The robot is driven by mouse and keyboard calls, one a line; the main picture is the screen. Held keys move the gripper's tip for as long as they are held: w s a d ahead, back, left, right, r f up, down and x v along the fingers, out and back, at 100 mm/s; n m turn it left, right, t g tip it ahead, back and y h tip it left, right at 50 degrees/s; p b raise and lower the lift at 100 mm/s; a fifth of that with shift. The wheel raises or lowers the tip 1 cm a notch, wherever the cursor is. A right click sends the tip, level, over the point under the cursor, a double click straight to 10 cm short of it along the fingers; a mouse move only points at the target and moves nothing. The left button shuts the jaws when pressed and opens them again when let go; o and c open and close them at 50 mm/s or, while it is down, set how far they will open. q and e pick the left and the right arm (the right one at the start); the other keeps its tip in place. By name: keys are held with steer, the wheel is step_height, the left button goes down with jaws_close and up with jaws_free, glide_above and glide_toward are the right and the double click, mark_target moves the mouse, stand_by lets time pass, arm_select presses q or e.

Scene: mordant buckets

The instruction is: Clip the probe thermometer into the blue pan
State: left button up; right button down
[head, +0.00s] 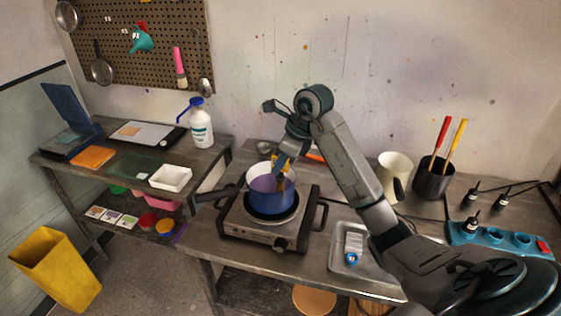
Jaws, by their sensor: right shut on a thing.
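The blue pan (271,202) stands upright on a hot plate, with purple liquid inside and its dark handle pointing left. My right gripper (284,168) points down over the pan's far rim and is shut on a small yellow thing, which looks like the probe thermometer (276,161). The gripper hides much of it, and I cannot tell whether its lower end touches the rim or the liquid. My left gripper is not in view.
The hot plate (262,232) sits near the bench's front edge. A metal tray (337,262) holding a blue and white item lies to its right. A cream jug (394,172) and a dark pot (433,184) with red and yellow handles stand at the back right.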

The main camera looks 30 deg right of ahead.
steer(key=shift+f, duration=0.2)
steer(key=shift+f+b, duration=0.5)
steer(key=shift+b, duration=0.15)
steer(key=c, duration=1.2)
jaws_free()
steer(key=shift+o, duration=0.2)
steer(key=shift+r, duration=0.1)
steer(key=p+v, duration=0.6)
steer(key=v, duration=0.4)
steer(key=shift+r, duration=0.35)
